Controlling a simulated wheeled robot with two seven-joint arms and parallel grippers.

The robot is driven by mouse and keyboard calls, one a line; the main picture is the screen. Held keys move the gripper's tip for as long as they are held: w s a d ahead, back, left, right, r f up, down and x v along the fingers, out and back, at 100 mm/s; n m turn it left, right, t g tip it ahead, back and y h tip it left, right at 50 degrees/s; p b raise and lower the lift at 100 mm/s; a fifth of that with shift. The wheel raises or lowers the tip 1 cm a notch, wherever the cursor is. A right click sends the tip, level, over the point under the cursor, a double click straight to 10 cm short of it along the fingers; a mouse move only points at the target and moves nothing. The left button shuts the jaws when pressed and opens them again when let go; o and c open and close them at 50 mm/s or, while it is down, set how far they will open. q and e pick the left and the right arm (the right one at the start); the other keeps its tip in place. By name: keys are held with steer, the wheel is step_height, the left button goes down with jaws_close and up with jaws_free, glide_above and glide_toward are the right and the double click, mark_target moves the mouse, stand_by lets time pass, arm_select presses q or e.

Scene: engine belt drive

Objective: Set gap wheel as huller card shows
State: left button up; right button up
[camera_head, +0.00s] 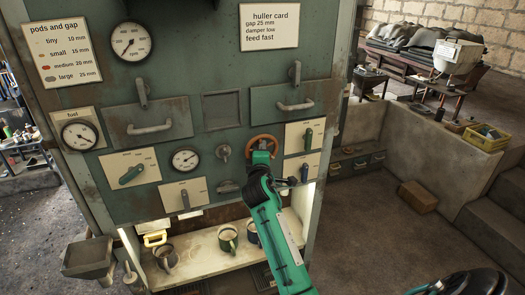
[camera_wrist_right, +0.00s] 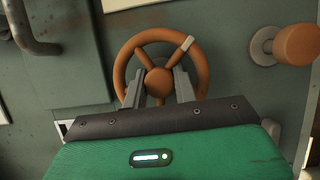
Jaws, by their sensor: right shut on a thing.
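The gap wheel, an orange-brown handwheel (camera_head: 262,139), sits on the green machine's front panel; it also fills the upper middle of the right wrist view (camera_wrist_right: 203,67). A pale mark shows on its upper right spoke near the rim. My right gripper (camera_head: 261,158) reaches it from below and is shut on it; in the wrist view the two fingers (camera_wrist_right: 159,88) stand on either side of the lower hub area. The huller card (camera_head: 269,27) reads gap 25 mm, damper low, feed fast. A round dial (camera_head: 185,160) left of the wheel is too small to read. My left gripper is out of view.
A pods and gap card (camera_head: 62,52) lists large as 25 mm. Levers on pale plates (camera_head: 306,134) flank the wheel on the right. An orange knob (camera_wrist_right: 296,44) shows right of it in the wrist view. Mugs (camera_head: 228,238) stand on the shelf below.

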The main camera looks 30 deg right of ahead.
stand_by(0.4)
steer(key=o, duration=0.7)
steer(key=b+v, duration=0.4)
steer(key=v, duration=0.9)
steer(key=shift+s+a, duration=0.2)
steer(key=shift+s, duration=0.15)
